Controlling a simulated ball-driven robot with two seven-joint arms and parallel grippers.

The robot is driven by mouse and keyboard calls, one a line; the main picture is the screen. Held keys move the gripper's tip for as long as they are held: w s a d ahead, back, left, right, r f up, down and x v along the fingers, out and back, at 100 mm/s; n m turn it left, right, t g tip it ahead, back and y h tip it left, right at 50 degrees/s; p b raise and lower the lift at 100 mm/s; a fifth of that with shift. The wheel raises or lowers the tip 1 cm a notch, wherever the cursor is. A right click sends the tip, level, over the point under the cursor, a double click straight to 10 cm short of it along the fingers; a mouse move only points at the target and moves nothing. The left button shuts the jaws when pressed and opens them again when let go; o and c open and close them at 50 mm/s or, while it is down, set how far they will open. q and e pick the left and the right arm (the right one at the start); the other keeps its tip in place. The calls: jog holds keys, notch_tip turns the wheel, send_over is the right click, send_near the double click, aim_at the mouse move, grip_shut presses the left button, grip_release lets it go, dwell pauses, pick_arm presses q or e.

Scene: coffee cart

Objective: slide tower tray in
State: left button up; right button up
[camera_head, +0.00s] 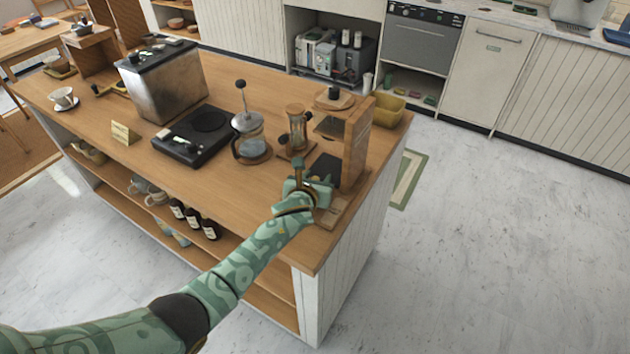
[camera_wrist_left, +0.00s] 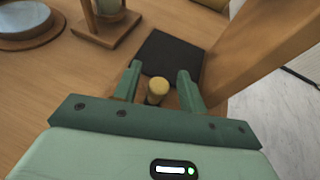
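The wooden tower (camera_head: 357,140) stands at the right end of the counter, with a dark square plate (camera_head: 325,169) low in its frame. A flat wooden piece (camera_head: 333,212), seemingly the tray, juts out at its foot, partly hidden by my gripper. My left gripper (camera_head: 316,187) is low in front of the tower. In the left wrist view its fingers (camera_wrist_left: 158,84) are apart, on either side of a pale yellow round knob (camera_wrist_left: 157,90), with gaps showing. The dark plate (camera_wrist_left: 168,58) lies just beyond the knob. My right gripper is not in view.
A glass-and-wood brewer (camera_head: 297,130) and a French press (camera_head: 248,138) stand left of the tower. A yellow bin (camera_head: 384,109) is behind it. The counter (camera_head: 225,190) ends just right of the tower. The counter's front left of my arm is clear.

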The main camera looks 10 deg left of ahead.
pick_arm(q)
jog(key=shift+s+r+p, duration=0.2)
jog(key=shift+s+p, duration=0.15)
jog(key=shift+s, duration=0.1)
jog(key=p+v, duration=0.1)
jog(key=v, duration=0.2)
jog(key=p+v, duration=0.2)
jog(key=shift+s+a+r, duration=0.1)
jog(key=shift+s+r, duration=0.15)
jog(key=shift+r, duration=0.1)
jog(key=p+v, duration=0.3)
jog(key=v, duration=0.6)
jog(key=shift+s, duration=0.3)
jog(key=shift+f, duration=0.1)
